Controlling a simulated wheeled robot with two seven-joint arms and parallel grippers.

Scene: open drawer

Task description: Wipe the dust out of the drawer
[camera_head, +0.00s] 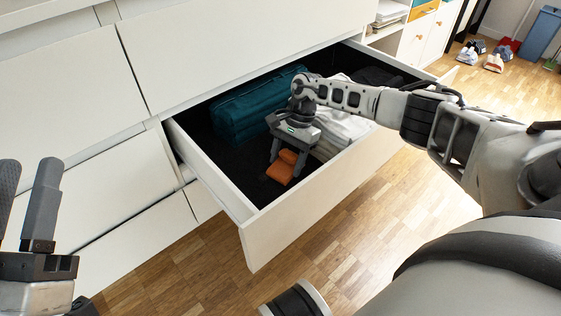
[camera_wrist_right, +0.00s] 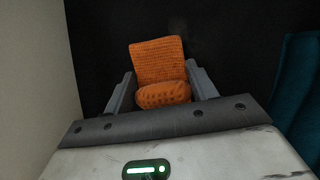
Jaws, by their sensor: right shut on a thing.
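The white drawer (camera_head: 310,204) is pulled open, with a dark bottom (camera_wrist_right: 230,40). My right gripper (camera_head: 285,163) is inside it, pointing down, shut on an orange cloth (camera_head: 281,171). In the right wrist view the cloth (camera_wrist_right: 160,62) is bunched between the fingers (camera_wrist_right: 162,92), with a flat part spreading beyond them over the dark bottom. I cannot tell any dust on the dark bottom. My left gripper (camera_head: 27,200) is at the far left, outside the drawer, with its two fingers apart and nothing between them.
A folded teal textile (camera_head: 245,108) lies along the back left of the drawer, and its edge also shows in the right wrist view (camera_wrist_right: 299,95). White folded cloths (camera_head: 342,128) lie right of my right gripper. Shoes (camera_head: 494,62) and a blue bin (camera_head: 541,34) stand on the far floor.

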